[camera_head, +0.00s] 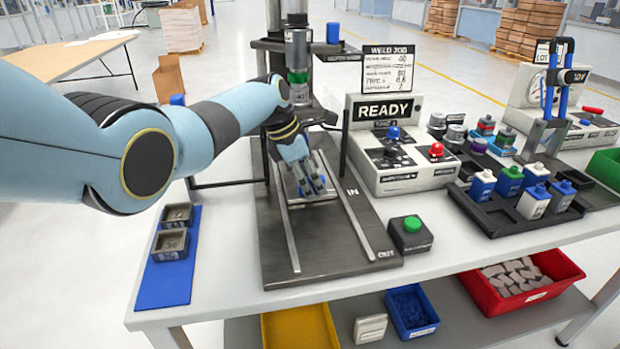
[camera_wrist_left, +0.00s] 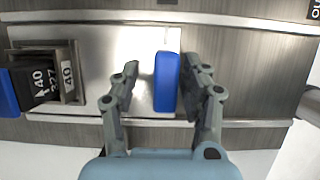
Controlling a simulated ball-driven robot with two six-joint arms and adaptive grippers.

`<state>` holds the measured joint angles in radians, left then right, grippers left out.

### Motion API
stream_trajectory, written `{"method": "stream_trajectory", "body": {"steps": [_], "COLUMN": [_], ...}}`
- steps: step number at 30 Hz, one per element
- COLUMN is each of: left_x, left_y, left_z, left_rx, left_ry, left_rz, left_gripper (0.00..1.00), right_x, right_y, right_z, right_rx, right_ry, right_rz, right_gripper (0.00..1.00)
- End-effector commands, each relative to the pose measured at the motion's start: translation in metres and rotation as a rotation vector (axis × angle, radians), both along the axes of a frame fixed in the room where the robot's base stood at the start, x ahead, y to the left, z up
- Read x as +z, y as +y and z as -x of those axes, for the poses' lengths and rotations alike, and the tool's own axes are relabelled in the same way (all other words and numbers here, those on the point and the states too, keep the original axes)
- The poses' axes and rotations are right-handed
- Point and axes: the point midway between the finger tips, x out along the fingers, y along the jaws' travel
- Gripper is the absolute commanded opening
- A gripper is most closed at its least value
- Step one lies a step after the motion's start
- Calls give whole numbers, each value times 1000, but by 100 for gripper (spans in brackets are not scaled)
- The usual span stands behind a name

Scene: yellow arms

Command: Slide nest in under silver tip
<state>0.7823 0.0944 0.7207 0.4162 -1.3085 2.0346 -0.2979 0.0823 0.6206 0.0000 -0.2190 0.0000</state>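My left gripper (camera_head: 312,186) reaches down between the rails of the dark base plate (camera_head: 330,258). In the left wrist view its fingers (camera_wrist_left: 163,95) are apart, one on each side of an upright blue block (camera_wrist_left: 167,82). The right-hand finger is close to the block; a gap shows at the other. The block stands at one end of a silver slide plate (camera_wrist_left: 105,60). A dark numbered block (camera_wrist_left: 48,75), perhaps the nest, is at the plate's other end.
Right of the base are a green-button box (camera_head: 410,233) and a control box marked READY (camera_head: 392,157). A blue mat (camera_head: 165,286) with two dark trays (camera_head: 172,245) lies left. A black rack (camera_head: 500,216) holds several bottles. The near base between the rails is clear.

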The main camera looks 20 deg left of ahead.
Motion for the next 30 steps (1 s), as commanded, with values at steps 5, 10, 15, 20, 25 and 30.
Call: {"method": "stream_trajectory", "body": {"steps": [5,10,15,20,25,30], "left_x": [8,35,71,97,110,111], "left_y": [3,12,25,33,38,38], "left_z": [2,7,16,22,25,26], "left_rx": [1,1,1,0,0,0], "left_ry": [-1,-4,-5,-3,-2,-1], "left_rz": [1,-1,-2,-2,-1,-1], "left_gripper": [46,46,46,46,46,46], "right_x": [0,0,0,0,0,0], "right_y": [2,2,2,2,2,2], "right_z": [3,2,2,2,2,2], "right_rx": [-1,-1,-1,-1,-1,-1], "right_ry": [4,4,4,4,4,4], "right_rz": [-2,-2,-2,-2,-2,-2], "right_gripper": [40,40,40,40,40,40]}}
